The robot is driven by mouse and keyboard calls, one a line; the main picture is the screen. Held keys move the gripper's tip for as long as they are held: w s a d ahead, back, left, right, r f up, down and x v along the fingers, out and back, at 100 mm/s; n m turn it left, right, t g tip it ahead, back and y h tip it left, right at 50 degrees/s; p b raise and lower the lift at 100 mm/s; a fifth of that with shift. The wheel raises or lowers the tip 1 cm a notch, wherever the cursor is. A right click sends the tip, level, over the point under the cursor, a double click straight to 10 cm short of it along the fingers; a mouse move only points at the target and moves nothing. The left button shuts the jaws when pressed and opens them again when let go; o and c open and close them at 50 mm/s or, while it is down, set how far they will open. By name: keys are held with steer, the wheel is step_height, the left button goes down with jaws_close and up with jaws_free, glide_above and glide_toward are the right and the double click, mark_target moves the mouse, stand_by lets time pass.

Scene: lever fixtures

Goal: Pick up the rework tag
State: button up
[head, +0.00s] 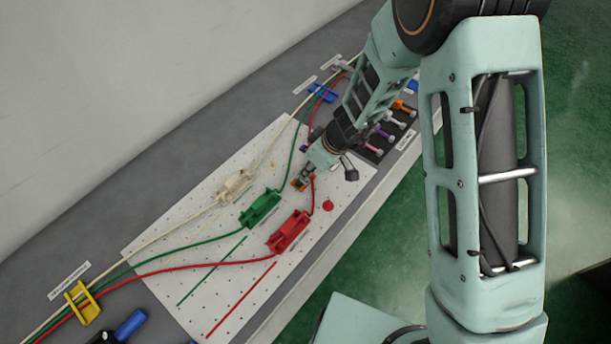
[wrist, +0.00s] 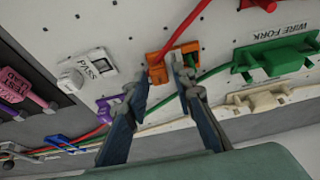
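I cannot make out a tag with the word rework in either view. A white tag reading PASS (wrist: 92,66) lies on the white board in the wrist view. My gripper (wrist: 160,80) is over the board with its two fingers apart and nothing clearly held between them. An orange holder (wrist: 158,73) with a red cable at it lies just beyond the fingertips; whether they touch it is unclear. In the head view my gripper (head: 303,179) is low at the board's right part, beside the orange piece, and its fingertips are hard to see.
A green wire fork (head: 260,208), a red one (head: 288,232) and a cream one (head: 234,186) hold cables on the pegboard (head: 180,250). A purple piece (wrist: 106,108) is near the left finger. A dark rack (head: 374,150) of coloured tools stands behind. A red disc (head: 328,205) lies nearby.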

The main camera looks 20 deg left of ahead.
mark_target(302, 190)
steer(key=shift+c, duration=0.3)
steer(key=c, duration=0.5)
steer(key=shift+c, duration=0.2)
steer(key=shift+r, duration=0.5)
step_height(302, 190, up, 2)
steer(key=shift+r+p, duration=0.1)
steer(key=shift+p, duration=0.45)
steer(key=s+r, duration=0.9)
steer(key=s, duration=0.4)
steer(key=shift+s+r, duration=0.35)
steer(key=shift+s, duration=0.05)
